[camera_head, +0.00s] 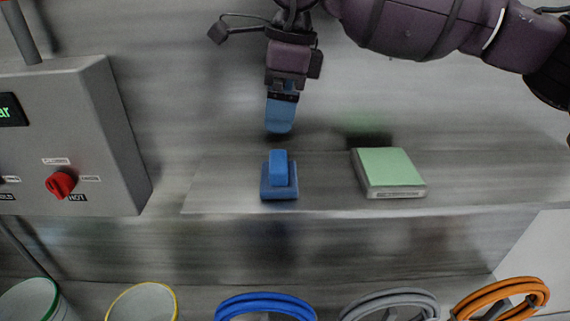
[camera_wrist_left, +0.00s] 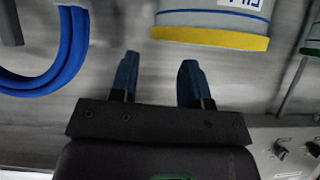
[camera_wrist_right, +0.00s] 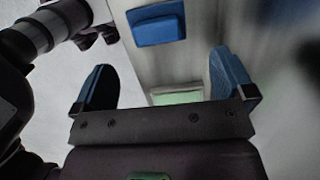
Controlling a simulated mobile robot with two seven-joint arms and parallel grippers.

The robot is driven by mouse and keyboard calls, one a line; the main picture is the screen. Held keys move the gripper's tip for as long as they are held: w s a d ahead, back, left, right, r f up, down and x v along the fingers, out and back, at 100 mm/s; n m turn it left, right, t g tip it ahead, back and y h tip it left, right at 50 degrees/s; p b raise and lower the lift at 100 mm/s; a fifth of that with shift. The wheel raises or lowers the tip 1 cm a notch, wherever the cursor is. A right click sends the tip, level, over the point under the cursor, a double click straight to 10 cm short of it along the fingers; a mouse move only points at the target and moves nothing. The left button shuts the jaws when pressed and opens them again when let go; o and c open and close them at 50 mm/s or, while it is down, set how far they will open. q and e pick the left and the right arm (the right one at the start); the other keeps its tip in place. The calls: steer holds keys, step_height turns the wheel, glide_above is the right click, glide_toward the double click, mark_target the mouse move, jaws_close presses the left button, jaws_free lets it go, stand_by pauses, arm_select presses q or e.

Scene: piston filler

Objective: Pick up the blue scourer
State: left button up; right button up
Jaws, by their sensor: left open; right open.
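The blue scourer (camera_head: 279,190), a flat block with a raised grip on top, sits on the grey shelf (camera_head: 320,190) left of a green-topped pad. My right gripper (camera_head: 281,128) is just above it in the head view, apart from it, with blue fingers. In the right wrist view my right gripper (camera_wrist_right: 164,68) is open and empty. The blue scourer (camera_wrist_right: 157,24) shows beyond its fingertips near the top. My left gripper (camera_wrist_left: 159,68) is open and empty in its wrist view, away from the scourer, and does not show in the head view.
The green-topped pad (camera_head: 390,172) lies right of the scourer. A grey control box (camera_head: 75,140) with a red knob stands at the left. Below the shelf are a yellow-rimmed bucket (camera_head: 143,301) and blue (camera_head: 265,305), grey and orange coiled hoses. The shelf's right part is bare.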

steer(key=shift+s+d+f, duration=0.2)
steer(key=shift+s+f, duration=0.15)
steer(key=shift+f, duration=0.1)
glide_above(279, 159)
step_height(279, 159, down, 4)
steer(key=shift+f, duration=0.1)
steer(key=shift+f+p, duration=0.45)
steer(key=shift+f, duration=0.3)
step_height(279, 159, down, 3)
steer(key=shift+f+p, duration=0.2)
steer(key=shift+p, duration=0.2)
steer(key=shift+f, duration=0.4)
arm_select(q)
steer(key=shift+s+a+r, duration=0.1)
steer(key=shift+s+r, duration=0.1)
steer(key=shift+r, duration=0.25)
steer(key=shift+s+a+r, duration=0.1)
steer(key=shift+s+r, duration=0.1)
steer(key=shift+r, duration=0.2)
arm_select(e)
steer(key=shift+c, duration=0.3)
steer(key=c, duration=0.9)
arm_select(q)
steer(key=shift+s+f, duration=0.15)
steer(key=shift+s, duration=0.15)
